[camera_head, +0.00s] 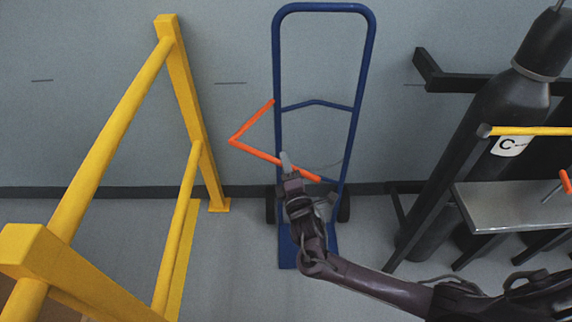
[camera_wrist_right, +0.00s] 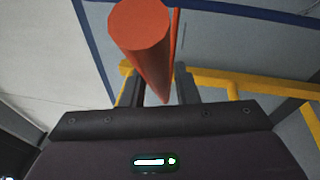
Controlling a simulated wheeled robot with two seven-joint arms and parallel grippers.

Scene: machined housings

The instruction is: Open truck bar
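The blue hand truck (camera_head: 359,95) stands upright against the wall. An orange bent bar (camera_head: 255,152) sits across its frame, with one arm slanting up to the left upright and the other running down to the right. In the head view my right gripper (camera_head: 287,163) is at this lower arm and hides part of it. In the right wrist view the orange bar (camera_wrist_right: 148,52) extends down toward the space between the fingers of my right gripper (camera_wrist_right: 160,88). The fingers stand apart, with gaps visible beside the bar. I cannot tell whether they touch it. My left gripper is out of view.
A yellow rail frame (camera_head: 190,100) stands at the left. At the right are a dark gas cylinder (camera_head: 500,110), a yellow bar (camera_head: 530,131) and a grey metal shelf (camera_head: 510,205). Floor between the yellow frame and the truck is clear.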

